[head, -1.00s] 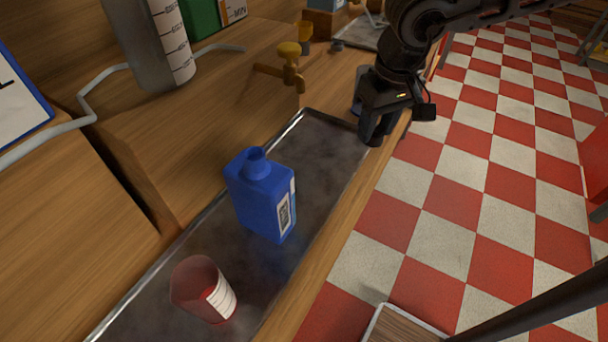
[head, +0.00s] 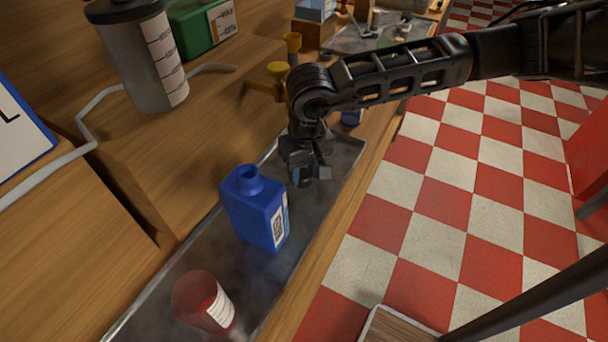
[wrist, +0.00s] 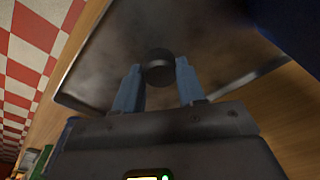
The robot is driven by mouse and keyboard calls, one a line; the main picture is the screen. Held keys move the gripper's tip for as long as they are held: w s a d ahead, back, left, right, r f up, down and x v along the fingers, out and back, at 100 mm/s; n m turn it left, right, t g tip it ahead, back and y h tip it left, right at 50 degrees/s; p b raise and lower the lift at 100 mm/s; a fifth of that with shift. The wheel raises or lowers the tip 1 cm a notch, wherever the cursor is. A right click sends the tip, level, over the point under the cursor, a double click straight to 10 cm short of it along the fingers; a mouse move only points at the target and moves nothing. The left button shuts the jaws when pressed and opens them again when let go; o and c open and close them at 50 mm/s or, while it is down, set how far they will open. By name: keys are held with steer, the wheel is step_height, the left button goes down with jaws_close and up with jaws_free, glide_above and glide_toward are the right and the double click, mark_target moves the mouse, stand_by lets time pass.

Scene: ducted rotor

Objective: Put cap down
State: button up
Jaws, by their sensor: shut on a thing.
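My gripper (head: 308,178) is over the metal tray (head: 333,180), just right of and behind the blue bottle (head: 258,212). In the wrist view its two fingers (wrist: 158,88) are closed on a small dark round cap (wrist: 158,68), with the tray surface beyond it. The cap cannot be made out in the head view. The blue bottle stands upright in the tray with its neck open and uncapped. I cannot tell exactly how high the cap is above the tray.
A translucent red cup (head: 203,303) with a white label stands in the tray's near part. A grey cylinder (head: 150,62) and green box (head: 200,28) stand on the wooden step at left. A yellow tap (head: 275,75) is close behind my arm. The tray right of the bottle is bare.

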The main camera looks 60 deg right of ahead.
mark_target(308, 180)
steer(key=shift+f, duration=1.3)
steer(key=shift+f, duration=0.2)
steer(key=o, duration=1)
steer(key=shift+r, duration=0.2)
step_height(308, 180, up, 12)
steer(key=s+b, duration=0.1)
steer(key=shift+s+a, duration=0.15)
steer(key=shift+a, duration=0.25)
steer(key=shift+f, duration=0.1)
